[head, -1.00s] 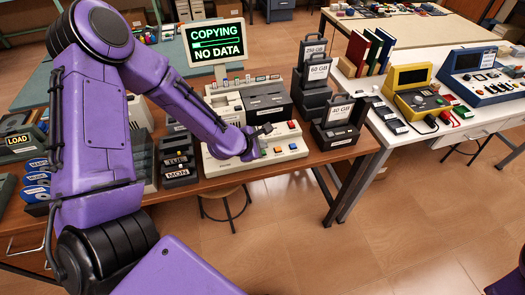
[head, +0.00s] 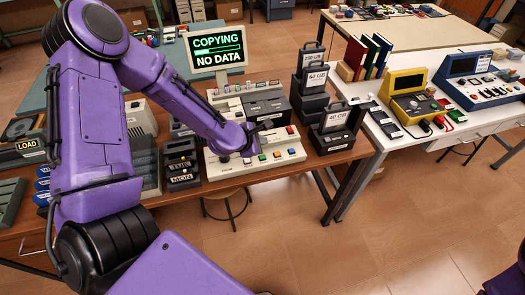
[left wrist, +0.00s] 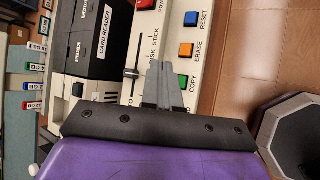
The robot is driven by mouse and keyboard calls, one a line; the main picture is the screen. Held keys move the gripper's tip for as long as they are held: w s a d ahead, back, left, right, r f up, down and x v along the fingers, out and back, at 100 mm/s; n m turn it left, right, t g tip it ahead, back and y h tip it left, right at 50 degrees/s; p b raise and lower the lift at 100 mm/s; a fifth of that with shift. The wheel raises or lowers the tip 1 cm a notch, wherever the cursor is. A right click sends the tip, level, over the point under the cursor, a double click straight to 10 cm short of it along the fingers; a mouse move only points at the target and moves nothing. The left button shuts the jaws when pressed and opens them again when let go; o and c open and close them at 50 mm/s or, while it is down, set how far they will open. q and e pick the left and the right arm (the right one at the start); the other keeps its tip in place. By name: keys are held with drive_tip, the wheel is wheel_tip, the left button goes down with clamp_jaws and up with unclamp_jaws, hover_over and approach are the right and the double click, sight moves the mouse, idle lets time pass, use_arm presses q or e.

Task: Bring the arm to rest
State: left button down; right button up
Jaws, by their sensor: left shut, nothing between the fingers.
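My left arm (head: 95,150) reaches in from the left in the head view, bent at the elbow. Its gripper (head: 266,126) is over the cream control console (head: 237,170). In the left wrist view the gripper's grey fingers (left wrist: 160,82) are together and empty. They hang over the console face, between the slider (left wrist: 131,72) and the green COPY button (left wrist: 182,82). The orange ERASE button (left wrist: 186,50) and blue RESET button (left wrist: 191,18) are beside them. I cannot tell whether the fingertips touch the console. My right gripper does not show.
A screen (head: 217,49) reading COPYING, NO DATA stands behind the console. Labelled black drives, including a 40 GB one (head: 334,120), stand to its right. Day-labelled black units (head: 182,165) sit close on the left under my forearm. Open floor (head: 400,220) lies in front right.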

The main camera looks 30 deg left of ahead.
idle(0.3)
use_arm(q)
drive_tip(key=s+f+m, duration=0.1)
drive_tip(key=s+f, duration=0.1)
drive_tip(key=s+f+m+g, duration=0.1)
drive_tip(key=s+f, duration=0.1)
drive_tip(key=s+d+f+m+y, duration=0.1)
drive_tip(key=s+f+m, duration=0.1)
drive_tip(key=shift+s+f+g, duration=0.1)
drive_tip(key=shift+f+g, duration=0.2)
drive_tip(key=shift+g, duration=0.1)
drive_tip(key=s+f+m+g+y, duration=0.1)
drive_tip(key=s+f+m, duration=0.2)
drive_tip(key=s+m, duration=0.35)
drive_tip(key=s+f+m+g+y, duration=0.1)
drive_tip(key=s+f+m+g, duration=0.2)
drive_tip(key=s, duration=0.6)
drive_tip(key=s+f+m+y, duration=0.1)
drive_tip(key=s+f+m, duration=0.3)
drive_tip(key=s+m, duration=0.3)
wheel_tip(320, 180, down, 8)
drive_tip(key=n+b, duration=0.1)
drive_tip(key=b, duration=0.7)
drive_tip(key=shift+s+d+f+b, duration=0.25)
drive_tip(key=shift+s+d+b, duration=0.05)
drive_tip(key=shift+d+b, duration=0.1)
idle(1.4)
